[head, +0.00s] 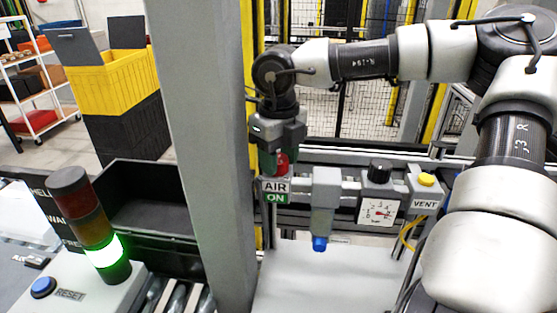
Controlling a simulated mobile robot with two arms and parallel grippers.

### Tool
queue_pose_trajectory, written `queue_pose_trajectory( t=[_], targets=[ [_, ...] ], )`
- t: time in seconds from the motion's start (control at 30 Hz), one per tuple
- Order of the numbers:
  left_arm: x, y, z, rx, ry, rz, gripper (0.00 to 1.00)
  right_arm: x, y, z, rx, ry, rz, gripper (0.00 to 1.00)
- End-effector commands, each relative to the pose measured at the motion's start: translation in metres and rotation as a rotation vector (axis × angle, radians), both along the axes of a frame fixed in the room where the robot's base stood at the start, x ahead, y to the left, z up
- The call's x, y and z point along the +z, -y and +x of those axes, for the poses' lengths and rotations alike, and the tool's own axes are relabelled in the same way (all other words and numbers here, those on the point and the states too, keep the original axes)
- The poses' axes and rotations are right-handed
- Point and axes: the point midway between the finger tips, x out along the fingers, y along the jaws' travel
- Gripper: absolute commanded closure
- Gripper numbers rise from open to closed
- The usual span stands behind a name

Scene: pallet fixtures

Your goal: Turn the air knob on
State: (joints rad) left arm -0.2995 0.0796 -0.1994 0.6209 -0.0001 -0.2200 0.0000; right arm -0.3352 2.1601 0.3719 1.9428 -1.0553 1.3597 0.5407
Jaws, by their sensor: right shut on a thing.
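The red air knob (281,162) sits on top of the air unit, above a label plate (275,190) that reads AIR in white and ON in green. My right gripper (279,160) comes down from above and is shut on the red knob, whose upper part the fingers hide. My right arm reaches in from the right side. My left gripper does not show.
Right of the knob are a grey filter bowl with a blue tip (320,243), a gauge (377,212) under a black regulator knob (380,171), and a yellow VENT button (426,180). A grey post (205,130) stands close left. A stack light (88,225) glows green near a blue RESET button (43,287).

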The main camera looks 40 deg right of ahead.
Motion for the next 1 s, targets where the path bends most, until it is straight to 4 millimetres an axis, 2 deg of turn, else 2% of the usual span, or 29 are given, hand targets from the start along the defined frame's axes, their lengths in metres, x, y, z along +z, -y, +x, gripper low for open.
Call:
queue_pose_trajectory(
  t=[0.03,0.13,0.3,0.53,0.57,0.7,0.73,1.0],
  targets=[
    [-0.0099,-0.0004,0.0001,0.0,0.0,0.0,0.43,-0.0037,0.0003,0.0006,0.04,0.003,-0.003,0.8],
    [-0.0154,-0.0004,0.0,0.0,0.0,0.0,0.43,-0.0024,0.0007,0.0009,0.118,0.005,-0.002,0.8],
    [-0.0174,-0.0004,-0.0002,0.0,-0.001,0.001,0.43,-0.0001,0.0009,0.0007,0.182,0.003,-0.001,0.8],
    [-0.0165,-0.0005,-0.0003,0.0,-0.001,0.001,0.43,0.0007,0.0008,0.0006,0.184,0.003,-0.001,0.8],
    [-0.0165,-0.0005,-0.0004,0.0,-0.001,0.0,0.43,0.0007,0.0008,0.0006,0.184,0.003,-0.001,0.55],
    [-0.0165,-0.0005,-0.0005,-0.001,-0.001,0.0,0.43,0.0006,0.0007,0.0006,0.183,0.002,0.0,0.34],
    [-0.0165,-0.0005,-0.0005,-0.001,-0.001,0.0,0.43,0.0005,0.0007,0.0006,0.183,0.002,0.0,0.31],
    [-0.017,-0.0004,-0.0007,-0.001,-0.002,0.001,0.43,0.0012,0.0008,0.0006,0.181,0.002,-0.001,0.31]
  ],
)
